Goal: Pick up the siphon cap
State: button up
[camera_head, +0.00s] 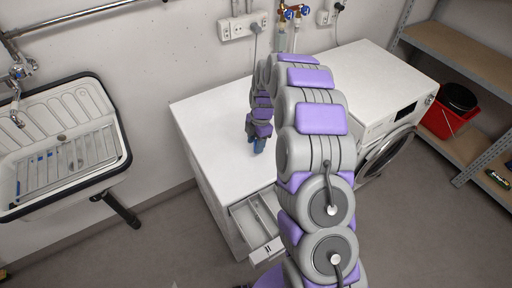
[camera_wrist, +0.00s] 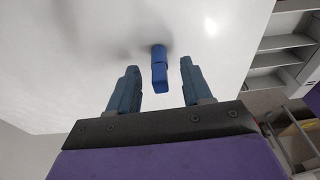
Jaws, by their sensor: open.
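The siphon cap, a small blue piece (camera_wrist: 160,70), stands on the white machine top in the wrist view. It lies between the two fingers of my gripper (camera_wrist: 159,67), with a clear gap on each side, and neither finger touches it. My gripper is open, fingers pointing at the white surface. In the head view my gripper (camera_head: 258,144) is low over the left machine's top (camera_head: 205,125). There the cap cannot be told apart from the blue fingers.
The left machine's detergent drawer (camera_head: 255,220) is pulled out at the front and also shows in the wrist view (camera_wrist: 283,60). A second machine (camera_head: 385,85) stands to the right. A sink (camera_head: 70,140) is at left, and shelves with a red bucket (camera_head: 445,120) at right.

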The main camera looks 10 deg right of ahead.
jog(key=shift+a+f, duration=0.1)
jog(key=shift+f, duration=0.65)
grip_shut()
